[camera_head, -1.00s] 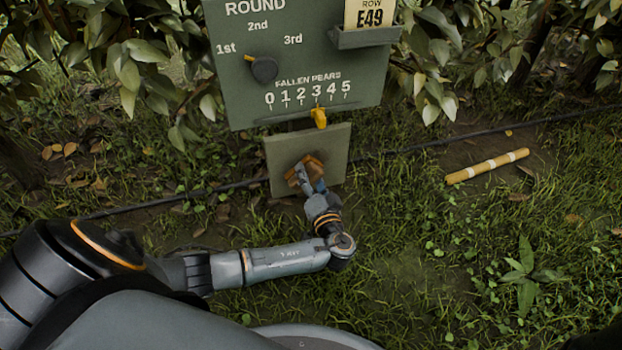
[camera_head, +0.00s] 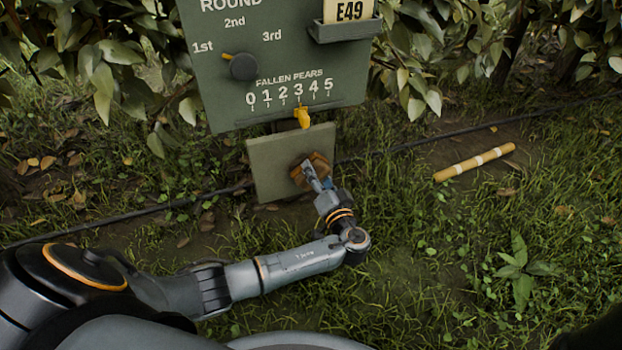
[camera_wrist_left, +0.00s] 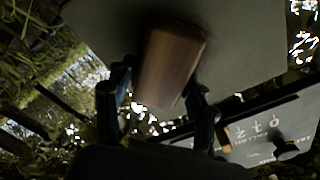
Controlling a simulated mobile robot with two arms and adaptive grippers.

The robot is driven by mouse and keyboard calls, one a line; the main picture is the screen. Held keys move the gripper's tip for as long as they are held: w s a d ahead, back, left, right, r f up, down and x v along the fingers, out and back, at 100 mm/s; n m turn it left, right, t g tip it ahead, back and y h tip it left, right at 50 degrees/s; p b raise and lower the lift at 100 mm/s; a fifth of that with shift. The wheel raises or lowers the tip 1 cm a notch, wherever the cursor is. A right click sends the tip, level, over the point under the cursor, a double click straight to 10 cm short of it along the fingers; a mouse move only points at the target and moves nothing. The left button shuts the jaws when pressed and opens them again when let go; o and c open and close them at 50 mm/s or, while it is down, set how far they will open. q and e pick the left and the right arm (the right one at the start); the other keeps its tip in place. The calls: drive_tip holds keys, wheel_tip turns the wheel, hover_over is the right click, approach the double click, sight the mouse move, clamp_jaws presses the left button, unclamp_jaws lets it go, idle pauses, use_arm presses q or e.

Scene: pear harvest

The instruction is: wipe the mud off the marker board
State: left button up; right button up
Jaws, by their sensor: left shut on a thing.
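The marker board, a plain grey-green panel (camera_head: 268,172), stands low under the larger sign. My left gripper (camera_head: 310,172) is shut on a brown wooden block (camera_head: 322,163) at the right part of the panel. In the left wrist view the block (camera_wrist_left: 168,60) sits between my two fingers (camera_wrist_left: 155,105), with the panel (camera_wrist_left: 245,45) right behind it. The block looks to be against the panel, but exact contact is hard to tell. No clear mud shows on the visible panel face; the part behind the block and gripper is hidden. My right gripper is not in view.
The green sign (camera_head: 280,75) above carries a dark round knob (camera_head: 243,67), a yellow slider (camera_head: 302,117) and a tray (camera_head: 345,30) with an E49 card. A yellow banded stick (camera_head: 474,163) lies on the grass at right. A dark hose (camera_head: 130,212) runs along the ground behind.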

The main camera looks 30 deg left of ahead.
use_arm(q)
drive_tip(key=shift+w+d+b, duration=0.6)
drive_tip(key=shift+w+d, duration=0.15)
drive_tip(key=shift+w, duration=0.25)
drive_tip(key=shift+s+a+r+p, duration=0.15)
drive_tip(key=shift+s+a+p, duration=0.45)
drive_tip(key=shift+s+p, duration=0.2)
drive_tip(key=shift+s+a+p, duration=0.4)
drive_tip(key=shift+s+a, duration=0.3)
drive_tip(key=shift+s, duration=0.15)
